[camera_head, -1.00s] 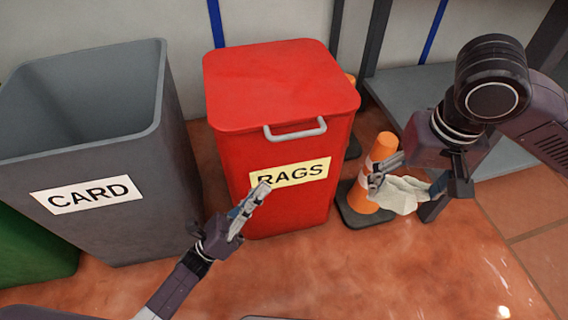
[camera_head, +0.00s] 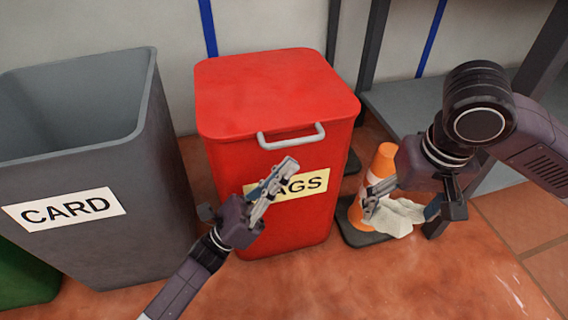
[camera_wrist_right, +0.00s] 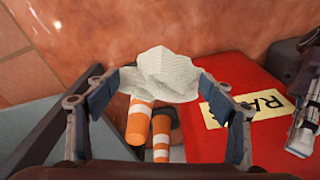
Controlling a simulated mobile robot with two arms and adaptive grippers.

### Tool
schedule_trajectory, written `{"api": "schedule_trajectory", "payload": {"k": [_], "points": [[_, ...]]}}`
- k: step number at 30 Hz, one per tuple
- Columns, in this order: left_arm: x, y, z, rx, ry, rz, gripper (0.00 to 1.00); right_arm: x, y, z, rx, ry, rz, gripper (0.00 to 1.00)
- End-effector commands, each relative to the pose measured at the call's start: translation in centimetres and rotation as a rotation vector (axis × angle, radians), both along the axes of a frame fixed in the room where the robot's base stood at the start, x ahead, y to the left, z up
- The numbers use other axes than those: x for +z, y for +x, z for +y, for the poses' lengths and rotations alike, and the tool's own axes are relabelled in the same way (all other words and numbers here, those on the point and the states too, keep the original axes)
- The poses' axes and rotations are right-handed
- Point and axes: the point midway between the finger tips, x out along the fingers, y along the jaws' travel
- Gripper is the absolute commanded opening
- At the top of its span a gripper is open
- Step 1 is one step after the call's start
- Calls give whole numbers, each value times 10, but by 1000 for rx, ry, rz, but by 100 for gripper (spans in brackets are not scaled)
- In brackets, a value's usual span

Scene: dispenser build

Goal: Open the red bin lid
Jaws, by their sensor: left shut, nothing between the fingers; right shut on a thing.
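The red bin (camera_head: 290,215) carries a yellow RAGS label (camera_head: 312,184), partly hidden by my left gripper. Its red lid (camera_head: 270,88) is closed, with a grey bar handle (camera_head: 291,136) on the front edge. My left gripper (camera_head: 290,165) is shut and empty, in front of the label and a little below the handle. My right gripper (camera_head: 402,212) is shut on a whitish crumpled cloth (camera_head: 396,216), to the right of the bin. The cloth (camera_wrist_right: 166,73) also shows between the fingers in the right wrist view, beside the red bin (camera_wrist_right: 215,138).
A grey open bin (camera_head: 130,215) marked CARD stands left of the red bin, with a green bin (camera_head: 25,260) beyond. An orange and white cone (camera_head: 382,160) stands behind the cloth. A grey shelf (camera_head: 400,100) is at the right. The floor (camera_head: 350,285) in front is clear.

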Motion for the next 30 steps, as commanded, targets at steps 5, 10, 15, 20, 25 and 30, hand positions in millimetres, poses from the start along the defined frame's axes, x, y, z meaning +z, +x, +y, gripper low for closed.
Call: {"api": "schedule_trajectory", "payload": {"k": [5, 10, 15, 20, 25, 30], "points": [[17, 3, 1, -1, 0, -1, 0, -7, 0, 0, 0, 0, 0, 56], [23, 4, 1, -1, 2, 1, 0, -7, 0, 0, 0, 0, 0, 56], [23, 4, 1, -1, 1, 1, 0, -7, 0, 0, 0, 0, 0, 56], [24, 4, 1, -1, 0, 2, 0, -6, 0, 0, 0, 0, 0, 56], [33, 3, 1, -1, -6, 16, 0, 5, 0, 0, 0, 0, 0, 56], [54, 3, 1, 0, -20, 56, 0, 29, 0, 0, 0, 0, -1, 56]]}}
